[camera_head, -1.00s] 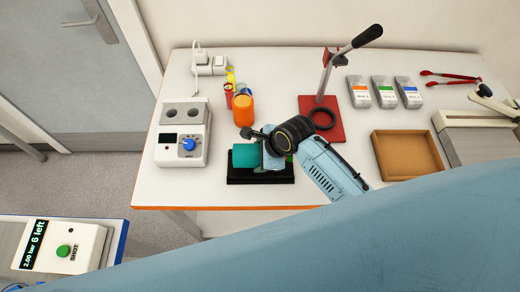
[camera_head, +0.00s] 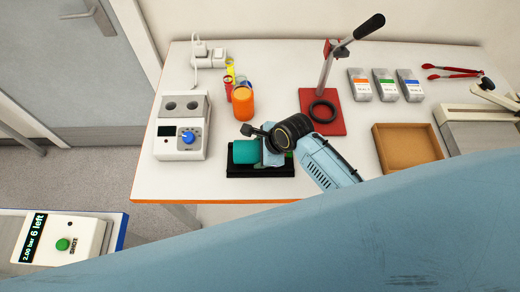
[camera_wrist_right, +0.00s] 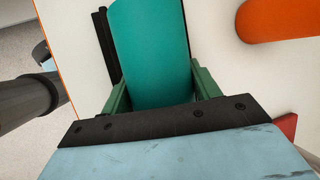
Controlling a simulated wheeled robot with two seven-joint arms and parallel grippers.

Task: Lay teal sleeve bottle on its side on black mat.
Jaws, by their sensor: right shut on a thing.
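The teal sleeve bottle (camera_head: 246,152) lies horizontal over the black mat (camera_head: 262,172) near the table's front edge. Whether it rests its weight on the mat, I cannot tell. My right gripper (camera_head: 273,150) comes in from the right and is shut on the bottle, hiding its right end. In the right wrist view the teal bottle (camera_wrist_right: 151,50) sits between the green fingers of my right gripper (camera_wrist_right: 157,88). A dark edge of the mat (camera_wrist_right: 106,48) shows beside it.
An orange jar (camera_head: 243,104) stands just behind the mat. A white device with a blue knob (camera_head: 182,140) is to the left. A red press stand (camera_head: 335,122) and a brown tray (camera_head: 408,150) are to the right. The table's front edge is close.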

